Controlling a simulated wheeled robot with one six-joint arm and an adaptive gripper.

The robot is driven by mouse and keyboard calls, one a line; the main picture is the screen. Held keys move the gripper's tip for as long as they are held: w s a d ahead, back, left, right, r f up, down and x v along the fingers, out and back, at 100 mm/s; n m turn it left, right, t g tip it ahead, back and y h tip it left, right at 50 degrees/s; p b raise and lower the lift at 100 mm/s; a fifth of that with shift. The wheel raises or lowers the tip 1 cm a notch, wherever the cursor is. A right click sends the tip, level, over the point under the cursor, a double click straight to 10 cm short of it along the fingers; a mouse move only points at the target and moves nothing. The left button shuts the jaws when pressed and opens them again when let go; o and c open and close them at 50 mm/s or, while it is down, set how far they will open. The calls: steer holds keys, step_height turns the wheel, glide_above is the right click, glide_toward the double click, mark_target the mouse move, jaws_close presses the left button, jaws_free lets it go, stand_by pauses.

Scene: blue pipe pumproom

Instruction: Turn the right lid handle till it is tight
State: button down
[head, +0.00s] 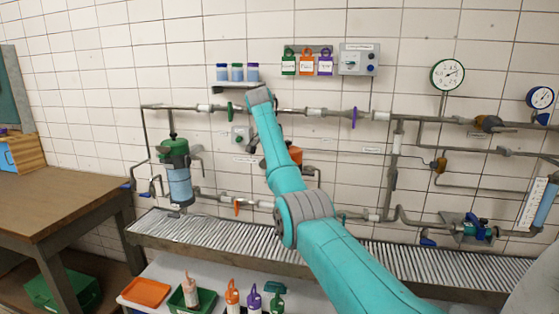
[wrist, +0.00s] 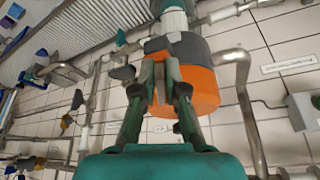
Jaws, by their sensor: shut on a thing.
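The right lid (wrist: 200,88) is a thick orange cap on a filter housing; in the head view a part of its orange (head: 296,155) shows beside my arm. In the wrist view my gripper (wrist: 158,72) has its two green fingers at the lid's side, closed on the right lid handle (wrist: 159,88), a narrow grey bar between them. The fingers cover much of the handle, and its far end is hard to make out. In the head view my arm hides the gripper, the handle and most of the housing.
A green-lidded filter (head: 175,165) stands to the left. Pipes run along the tiled wall, with a purple valve handle (head: 354,117) above right. A slatted grating (head: 215,236) lies below, and a wooden table (head: 55,190) stands at the left.

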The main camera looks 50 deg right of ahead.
steer(key=shift+w+m+g, duration=0.25)
steer(key=shift+m+g, duration=0.15)
steer(key=shift+m, duration=0.7)
steer(key=shift+w, duration=0.1)
steer(key=c, duration=1.2)
jaws_free()
steer(key=shift+v, duration=3.7)
steer(key=shift+r, duration=0.1)
